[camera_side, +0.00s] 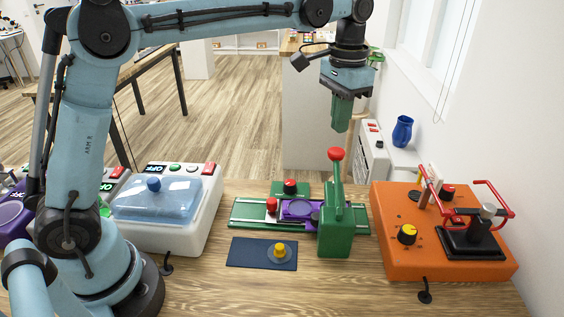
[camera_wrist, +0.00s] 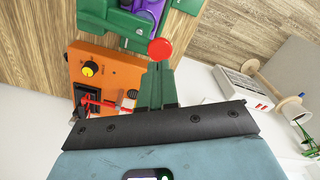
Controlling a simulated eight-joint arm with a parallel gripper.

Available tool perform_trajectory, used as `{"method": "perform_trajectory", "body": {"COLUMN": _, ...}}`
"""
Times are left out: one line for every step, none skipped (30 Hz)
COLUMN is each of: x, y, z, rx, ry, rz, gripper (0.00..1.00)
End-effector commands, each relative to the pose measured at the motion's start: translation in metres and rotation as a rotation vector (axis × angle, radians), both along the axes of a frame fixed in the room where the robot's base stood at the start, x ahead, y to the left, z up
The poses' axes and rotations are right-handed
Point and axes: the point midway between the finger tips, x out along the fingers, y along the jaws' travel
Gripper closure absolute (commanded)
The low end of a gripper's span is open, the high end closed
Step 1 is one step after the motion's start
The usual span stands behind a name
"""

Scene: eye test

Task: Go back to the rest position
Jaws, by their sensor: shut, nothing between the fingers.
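My gripper (camera_side: 342,127) hangs pointing down in the side view, above and behind the green lever press. Its green fingers are shut with nothing between them. In the wrist view the shut fingers (camera_wrist: 158,68) point up the picture, and the red ball knob (camera_wrist: 160,49) of the press shows just past their tips. In the side view the red knob (camera_side: 335,154) tops the lever of the green press (camera_side: 336,230), below my gripper and apart from it.
An orange box (camera_side: 395,258) with a yellow knob and red handles stands right. A white machine (camera_side: 190,236) with a clear blue lid stands left. A dark blue mat (camera_side: 243,255) lies in front of the green rail. A blue vase (camera_side: 402,131) stands behind. The air around my gripper looks clear.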

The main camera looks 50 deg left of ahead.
Motion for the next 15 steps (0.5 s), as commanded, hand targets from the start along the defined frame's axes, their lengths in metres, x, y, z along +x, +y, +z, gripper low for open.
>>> {"method": "perform_trajectory", "body": {"x": 0.000, "y": 0.000, "z": 0.001, "rx": 0.000, "ry": 0.000, "rz": 0.000, "gripper": 1.00}}
{"method": "perform_trajectory", "body": {"x": 0.000, "y": 0.000, "z": 0.001, "rx": 0.000, "ry": 0.000, "rz": 0.000, "gripper": 1.00}}
{"method": "perform_trajectory", "body": {"x": 0.000, "y": 0.000, "z": 0.001, "rx": 0.000, "ry": 0.000, "rz": 0.000, "gripper": 1.00}}
{"method": "perform_trajectory", "body": {"x": 0.000, "y": 0.000, "z": 0.001, "rx": 0.000, "ry": 0.000, "rz": 0.000, "gripper": 1.00}}
{"method": "perform_trajectory", "body": {"x": 0.000, "y": 0.000, "z": 0.000, "rx": 0.000, "ry": 0.000, "rz": 0.000, "gripper": 1.00}}
{"method": "perform_trajectory", "body": {"x": 0.000, "y": 0.000, "z": 0.000, "rx": 0.000, "ry": 0.000, "rz": 0.000, "gripper": 1.00}}
{"method": "perform_trajectory", "body": {"x": 0.000, "y": 0.000, "z": 0.000, "rx": 0.000, "ry": 0.000, "rz": 0.000, "gripper": 1.00}}
{"method": "perform_trajectory", "body": {"x": 0.000, "y": 0.000, "z": 0.000, "rx": 0.000, "ry": -0.001, "rz": 0.000, "gripper": 1.00}}
{"method": "perform_trajectory", "body": {"x": -0.001, "y": 0.001, "z": 0.001, "rx": -0.001, "ry": -0.003, "rz": 0.001, "gripper": 1.00}}
{"method": "perform_trajectory", "body": {"x": -0.002, "y": 0.001, "z": 0.001, "rx": -0.001, "ry": -0.006, "rz": 0.003, "gripper": 1.00}}
{"method": "perform_trajectory", "body": {"x": -0.003, "y": 0.002, "z": 0.002, "rx": -0.002, "ry": -0.011, "rz": 0.005, "gripper": 1.00}}
{"method": "perform_trajectory", "body": {"x": -0.006, "y": 0.004, "z": 0.003, "rx": -0.004, "ry": -0.021, "rz": 0.010, "gripper": 1.00}}
{"method": "perform_trajectory", "body": {"x": -0.008, "y": 0.006, "z": 0.004, "rx": -0.005, "ry": -0.031, "rz": 0.015, "gripper": 1.00}}
{"method": "perform_trajectory", "body": {"x": -0.011, "y": 0.008, "z": 0.005, "rx": -0.007, "ry": -0.044, "rz": 0.020, "gripper": 1.00}}
{"method": "perform_trajectory", "body": {"x": -0.017, "y": 0.011, "z": 0.007, "rx": -0.009, "ry": -0.062, "rz": 0.029, "gripper": 1.00}}
